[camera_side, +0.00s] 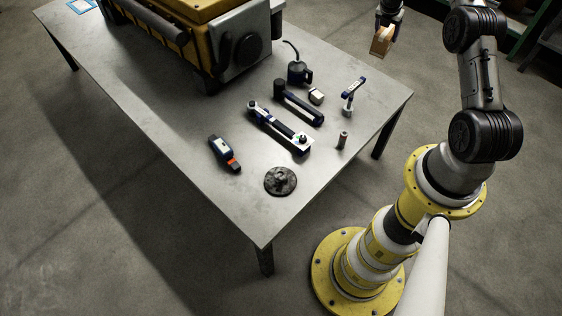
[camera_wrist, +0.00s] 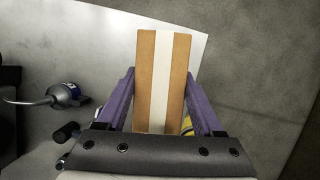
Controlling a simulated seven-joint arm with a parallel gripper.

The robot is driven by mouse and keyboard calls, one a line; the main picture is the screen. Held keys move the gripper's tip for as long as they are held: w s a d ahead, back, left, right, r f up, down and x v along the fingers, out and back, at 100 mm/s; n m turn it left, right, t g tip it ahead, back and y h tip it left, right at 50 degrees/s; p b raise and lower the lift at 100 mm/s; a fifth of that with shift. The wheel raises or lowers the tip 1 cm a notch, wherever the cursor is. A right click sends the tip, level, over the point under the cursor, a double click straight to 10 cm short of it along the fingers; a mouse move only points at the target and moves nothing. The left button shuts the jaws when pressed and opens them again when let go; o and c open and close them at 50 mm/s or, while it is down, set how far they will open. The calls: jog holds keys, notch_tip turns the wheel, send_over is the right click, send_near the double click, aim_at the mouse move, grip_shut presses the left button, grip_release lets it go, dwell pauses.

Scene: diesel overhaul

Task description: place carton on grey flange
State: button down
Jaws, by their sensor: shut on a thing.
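The carton (camera_side: 381,42) is a small tan box held high at the top right of the side view, above and beyond the table's right edge. In the wrist view the carton (camera_wrist: 146,85) has a white stripe down its length. My gripper (camera_side: 386,22) is shut on it, with a purple finger (camera_wrist: 119,104) on each side. A dark grey, rough round disc (camera_side: 280,181), which looks like the grey flange, lies flat near the table's front corner with nothing on it. The disc is not visible in the wrist view.
The metal table (camera_side: 190,160) also bears a yellow engine (camera_side: 205,35) at the back, an oil can (camera_side: 299,73), a torque-wrench-like tool (camera_side: 280,128), a blue-and-orange tool (camera_side: 225,154), a small cylinder (camera_side: 343,140) and a T-shaped tool (camera_side: 353,90). Bare tabletop surrounds the disc.

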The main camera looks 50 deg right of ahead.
jog(key=w+a+m+g, duration=0.1)
jog(key=w+a+m, duration=0.2)
jog(key=a, duration=3.1)
jog(key=s+a+m+g, duration=0.2)
jog(key=s+a+m, duration=0.1)
jog(key=s+a, duration=1.55)
send_over(280, 174)
jog(key=shift+t+y, duration=0.3)
jog(key=shift+f, duration=8.8)
jog(key=shift+f, duration=0.1)
